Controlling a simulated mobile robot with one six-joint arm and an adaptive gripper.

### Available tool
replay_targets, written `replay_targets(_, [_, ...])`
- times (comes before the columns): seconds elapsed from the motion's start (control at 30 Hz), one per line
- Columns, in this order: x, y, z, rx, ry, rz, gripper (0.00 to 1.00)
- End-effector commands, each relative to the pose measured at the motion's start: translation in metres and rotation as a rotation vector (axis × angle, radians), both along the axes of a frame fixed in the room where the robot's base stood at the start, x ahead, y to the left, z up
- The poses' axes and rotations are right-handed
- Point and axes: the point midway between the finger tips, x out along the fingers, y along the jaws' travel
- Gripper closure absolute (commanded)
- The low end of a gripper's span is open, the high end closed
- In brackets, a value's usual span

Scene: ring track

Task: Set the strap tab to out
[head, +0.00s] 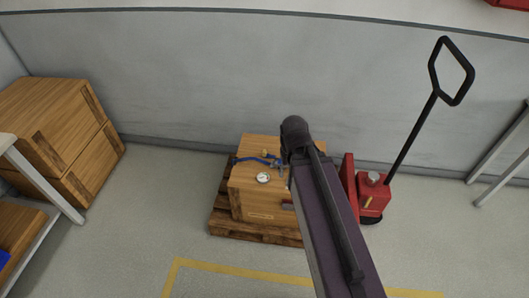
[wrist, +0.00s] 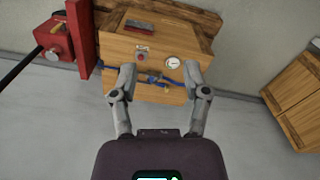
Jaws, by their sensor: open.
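A wooden crate (head: 250,207) stands on a pallet at the middle of the head view; it also fills the upper middle of the wrist view (wrist: 120,45). A blue strap (head: 250,158) runs across its top and shows between my fingers in the wrist view (wrist: 172,80). A small brass-coloured piece (wrist: 167,90) sits beside the strap; whether it is the strap tab I cannot tell. My gripper (wrist: 160,71) is open, its two fingers apart on either side of the strap area, holding nothing. In the head view my arm covers the crate's right part.
A round white gauge (wrist: 172,63), a red button (wrist: 141,56) and a red-and-grey handle (wrist: 140,25) are on the crate. A wooden pallet (head: 222,222) lies beneath. A red pallet jack (head: 373,192) stands close on the right. Other crates (head: 65,125) stand left; front floor is clear.

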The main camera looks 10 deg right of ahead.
Motion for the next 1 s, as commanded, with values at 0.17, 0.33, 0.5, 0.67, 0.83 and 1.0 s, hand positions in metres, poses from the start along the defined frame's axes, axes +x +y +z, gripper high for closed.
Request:
replay_targets(0.17, [0.001,0.0,-0.001,0.0,0.0,-0.001,0.4])
replay_targets(0.33, [0.014,0.0,-0.009,0.0,0.0,-0.008,0.4])
replay_targets(0.5, [0.047,0.0,-0.03,0.0,0.0,-0.027,0.4])
replay_targets(0.67, [0.096,0.001,-0.059,0.0,0.0,-0.054,0.4])
replay_targets(0.83, [0.156,0.001,-0.093,0.0,0.0,-0.094,0.4])
replay_targets(1.0, [0.215,0.001,-0.126,0.0,0.0,-0.136,0.4])
